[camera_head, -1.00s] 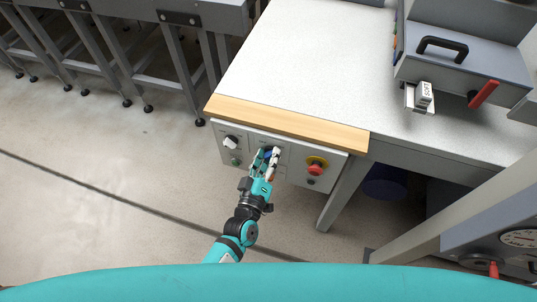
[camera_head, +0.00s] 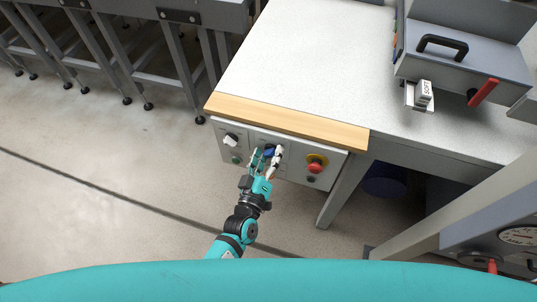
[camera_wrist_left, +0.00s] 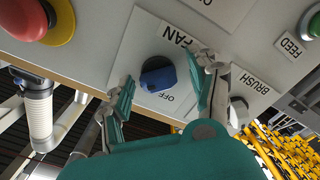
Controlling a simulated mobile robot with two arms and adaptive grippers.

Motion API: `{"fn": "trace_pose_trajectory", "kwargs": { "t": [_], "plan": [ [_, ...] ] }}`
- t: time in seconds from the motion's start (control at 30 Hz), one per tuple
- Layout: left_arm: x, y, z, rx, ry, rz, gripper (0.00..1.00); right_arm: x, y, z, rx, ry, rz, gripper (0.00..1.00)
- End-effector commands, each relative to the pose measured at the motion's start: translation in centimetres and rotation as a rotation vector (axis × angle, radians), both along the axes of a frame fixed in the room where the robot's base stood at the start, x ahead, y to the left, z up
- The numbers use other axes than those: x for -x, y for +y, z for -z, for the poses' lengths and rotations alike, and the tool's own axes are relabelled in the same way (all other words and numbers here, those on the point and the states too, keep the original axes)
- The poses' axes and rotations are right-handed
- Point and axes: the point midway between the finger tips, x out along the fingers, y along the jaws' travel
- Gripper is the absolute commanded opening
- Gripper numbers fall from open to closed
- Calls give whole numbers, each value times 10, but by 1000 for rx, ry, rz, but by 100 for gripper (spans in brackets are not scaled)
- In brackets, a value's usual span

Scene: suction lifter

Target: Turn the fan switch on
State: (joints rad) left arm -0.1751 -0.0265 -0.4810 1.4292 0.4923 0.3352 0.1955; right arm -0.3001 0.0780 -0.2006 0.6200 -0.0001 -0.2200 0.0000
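The fan switch is a blue rotary knob (camera_wrist_left: 157,77) on a light plate labelled FAN and OFF, on the front panel of the bench. In the head view its blue part (camera_head: 269,150) shows between my fingers. I cannot tell which position it points to. My left gripper (camera_head: 267,153) is open in front of the panel, and its fingers also show in the wrist view (camera_wrist_left: 164,77). One finger is on each side of the knob, with gaps visible between them and it. My right gripper is not in view.
On the same panel, a white knob (camera_head: 230,140) by the BRUSH label and a green button (camera_head: 236,160) are left of the fan switch. A red emergency stop (camera_head: 315,166) on yellow is to its right. The wooden bench edge (camera_head: 290,119) runs just above.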

Motion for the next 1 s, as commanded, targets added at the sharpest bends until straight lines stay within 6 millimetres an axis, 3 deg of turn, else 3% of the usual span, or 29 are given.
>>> {"fn": "trace_pose_trajectory", "kwargs": {
  "t": [0.27, 0.7, 1.0],
  "plan": [
    [8, 2, 0, 1, -1, 0, 60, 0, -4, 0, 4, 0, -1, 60],
    [90, 29, 0, -1, 2, 1, 60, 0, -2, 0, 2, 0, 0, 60],
    [114, 37, -1, 1, -1, 0, 60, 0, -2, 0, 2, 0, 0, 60]
  ]
}}
